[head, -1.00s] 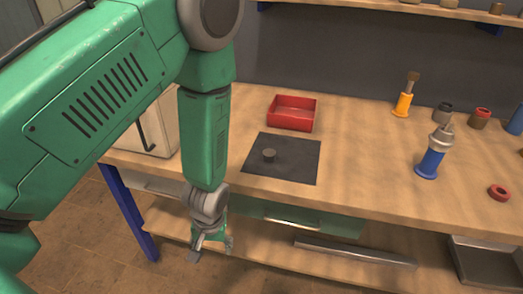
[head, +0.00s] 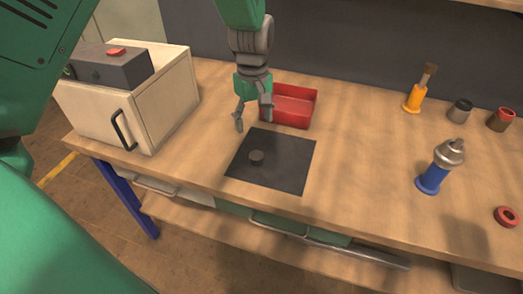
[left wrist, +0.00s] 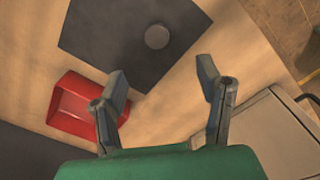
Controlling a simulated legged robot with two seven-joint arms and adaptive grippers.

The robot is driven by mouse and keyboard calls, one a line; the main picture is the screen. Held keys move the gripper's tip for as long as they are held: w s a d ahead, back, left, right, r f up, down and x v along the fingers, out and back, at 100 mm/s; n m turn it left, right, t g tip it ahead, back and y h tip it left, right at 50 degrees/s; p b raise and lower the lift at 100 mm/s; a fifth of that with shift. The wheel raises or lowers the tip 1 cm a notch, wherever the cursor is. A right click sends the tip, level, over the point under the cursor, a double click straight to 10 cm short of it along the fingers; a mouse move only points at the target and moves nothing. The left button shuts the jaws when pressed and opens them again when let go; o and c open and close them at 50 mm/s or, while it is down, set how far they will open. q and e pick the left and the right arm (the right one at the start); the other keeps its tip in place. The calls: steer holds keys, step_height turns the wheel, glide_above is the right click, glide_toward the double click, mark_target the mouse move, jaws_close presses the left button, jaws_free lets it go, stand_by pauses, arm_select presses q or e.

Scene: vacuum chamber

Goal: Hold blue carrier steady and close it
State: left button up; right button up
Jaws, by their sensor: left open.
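The blue carrier (head: 433,178) stands upright on the right part of the workbench. It has a blue flanged base and a grey metal top part (head: 449,152) that looks slightly tilted; whether the two are joined cannot be told. My left gripper (head: 253,118) is open and empty, pointing down above the bench between the dark mat and the red tray, well to the left of the carrier. Its spread fingers (left wrist: 162,78) also show in the left wrist view, where the carrier does not appear. My right gripper is not in view.
A dark mat (head: 290,170) with a small round knob (head: 256,157) lies below my left gripper. A red tray (head: 291,107) is close behind it. A white cabinet (head: 173,95) stands left.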

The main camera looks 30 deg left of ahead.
arm_select(q)
steer(key=d, duration=0.1)
glide_toward(256, 155)
steer(key=f, duration=0.5)
steer(key=shift+s+a+f, duration=0.15)
steer(key=shift+s+a, duration=0.1)
steer(key=shift+a, duration=0.1)
steer(key=shift+d+f, duration=0.1)
steer(key=shift+d, duration=0.6)
steer(key=f, duration=0.3)
steer(key=a+f, duration=0.1)
steer(key=f, duration=0.1)
steer(key=shift+w+a+f+b, duration=0.1)
steer(key=shift+w+f+b, duration=0.05)
steer(key=shift+w+b, duration=0.2)
steer(key=shift+d, duration=0.55)
steer(key=c, duration=1)
steer(key=shift+s+a, duration=0.1)
steer(key=shift+a, duration=0.25)
